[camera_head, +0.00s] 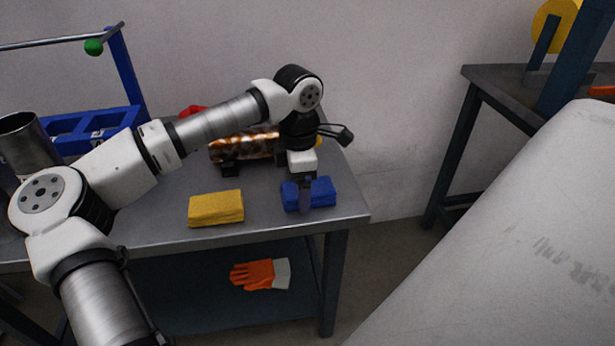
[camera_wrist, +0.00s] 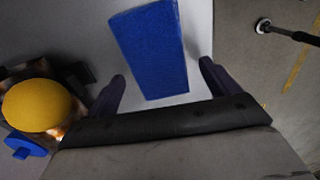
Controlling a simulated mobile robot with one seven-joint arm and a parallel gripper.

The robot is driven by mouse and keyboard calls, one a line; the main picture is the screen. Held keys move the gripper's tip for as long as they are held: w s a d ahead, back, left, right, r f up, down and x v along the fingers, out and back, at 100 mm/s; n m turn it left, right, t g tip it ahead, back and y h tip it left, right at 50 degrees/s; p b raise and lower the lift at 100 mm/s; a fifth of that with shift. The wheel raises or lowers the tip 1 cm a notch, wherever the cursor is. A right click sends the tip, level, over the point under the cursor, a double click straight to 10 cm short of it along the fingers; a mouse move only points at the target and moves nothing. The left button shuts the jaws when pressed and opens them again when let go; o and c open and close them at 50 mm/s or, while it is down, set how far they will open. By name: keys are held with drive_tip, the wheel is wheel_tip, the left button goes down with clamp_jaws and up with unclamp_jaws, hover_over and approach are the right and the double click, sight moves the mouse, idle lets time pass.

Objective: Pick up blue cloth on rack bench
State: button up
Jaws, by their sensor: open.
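The blue cloth (camera_head: 322,192) is a folded block lying on the grey rack bench (camera_head: 268,219), near its right end. In the wrist view the blue cloth (camera_wrist: 150,48) lies ahead of and between my two fingers. My gripper (camera_head: 304,208) points down over the cloth and hides part of it in the head view. In the wrist view my gripper (camera_wrist: 160,85) is open, with one finger on each side of the cloth's near end and gaps showing. I cannot tell how high the fingertips are above the bench.
A yellow folded cloth (camera_head: 216,208) lies to the left on the bench. A copper-coloured cylinder (camera_head: 243,146) on black supports lies behind. A blue rack (camera_head: 95,125) stands at back left. A large pale surface (camera_head: 500,240) fills the right.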

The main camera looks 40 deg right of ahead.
drive_tip(key=c, duration=1.1)
drive_tip(key=shift+r, duration=0.15)
wheel_tip(320, 180, up, 18)
drive_tip(key=shift+f+p, duration=0.1)
drive_tip(key=shift+p, duration=0.95)
